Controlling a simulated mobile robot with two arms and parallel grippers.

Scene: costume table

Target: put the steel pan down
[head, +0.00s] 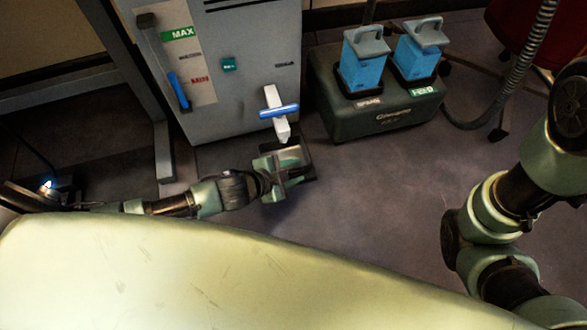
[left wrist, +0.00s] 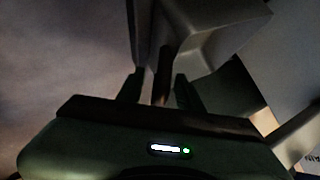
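The steel pan (head: 294,155) is a small grey, square-sided vessel in the head view, just below the white tap with a blue lever (head: 280,112). My left gripper (head: 284,177) is at the near side of the pan and partly covers it. In the left wrist view the grey pan (left wrist: 210,32) fills the upper middle. The two dark fingers of my left gripper (left wrist: 160,88) stand on either side of a narrow dark part of it, and look closed on it. I cannot tell whether the pan's underside touches the floor. My right gripper is out of view.
The grey tank cabinet (head: 235,70) with a level gauge stands behind the pan. A dark green box (head: 372,118) holding two blue units (head: 363,68) stands to its right. A ribbed hose (head: 525,55) curves down at the right. The floor (head: 385,190) between is clear.

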